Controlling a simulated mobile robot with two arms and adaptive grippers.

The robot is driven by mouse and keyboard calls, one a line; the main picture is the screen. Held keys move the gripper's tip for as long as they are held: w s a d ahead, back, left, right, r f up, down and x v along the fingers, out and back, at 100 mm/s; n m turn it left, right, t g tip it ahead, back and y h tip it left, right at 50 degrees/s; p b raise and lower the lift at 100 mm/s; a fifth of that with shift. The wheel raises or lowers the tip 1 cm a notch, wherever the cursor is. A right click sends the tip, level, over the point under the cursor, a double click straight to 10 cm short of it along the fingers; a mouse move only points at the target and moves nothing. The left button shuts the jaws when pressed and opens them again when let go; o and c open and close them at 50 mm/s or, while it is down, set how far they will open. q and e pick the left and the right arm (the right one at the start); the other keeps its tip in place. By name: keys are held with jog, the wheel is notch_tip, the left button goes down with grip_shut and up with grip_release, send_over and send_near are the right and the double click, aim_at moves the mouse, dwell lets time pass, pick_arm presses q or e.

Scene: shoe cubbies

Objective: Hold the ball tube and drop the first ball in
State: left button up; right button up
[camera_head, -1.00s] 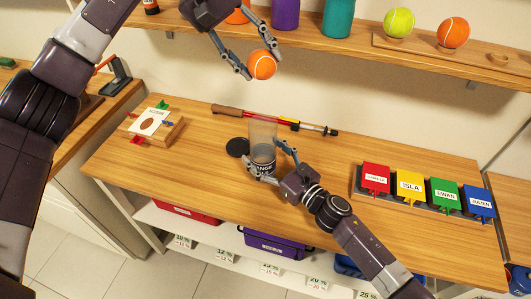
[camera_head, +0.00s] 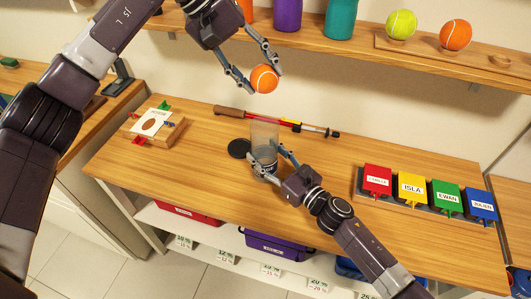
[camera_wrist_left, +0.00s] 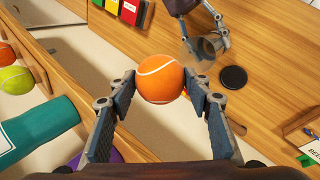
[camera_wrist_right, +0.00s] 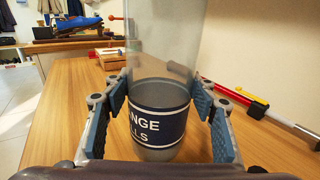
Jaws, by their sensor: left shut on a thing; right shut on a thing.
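My left gripper (camera_head: 262,78) is shut on an orange ball (camera_head: 264,79) with a white seam, held in the air above the bench. The ball also fills the middle of the left wrist view (camera_wrist_left: 159,79). The clear ball tube (camera_head: 265,133) stands upright on the bench, open at the top, below the held ball. My right gripper (camera_head: 269,163) is shut around the tube's lower part, at the dark label band. The right wrist view shows the fingers on both sides of the label (camera_wrist_right: 158,125). A black round lid (camera_head: 239,148) lies left of the tube.
A racket-like shaft (camera_head: 280,122) lies behind the tube. Red, yellow, green and blue name boxes (camera_head: 411,187) stand at right. A yellow-green ball (camera_head: 401,24) and another orange ball (camera_head: 455,36) sit on the shelf. A card stand (camera_head: 152,124) is at left.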

pick_arm(q)
notch_tip(320, 180, down, 10)
dwell(1.1)
jog(key=shift+r, duration=0.1)
jog(key=o, duration=1.2)
jog(key=v, duration=1.2)
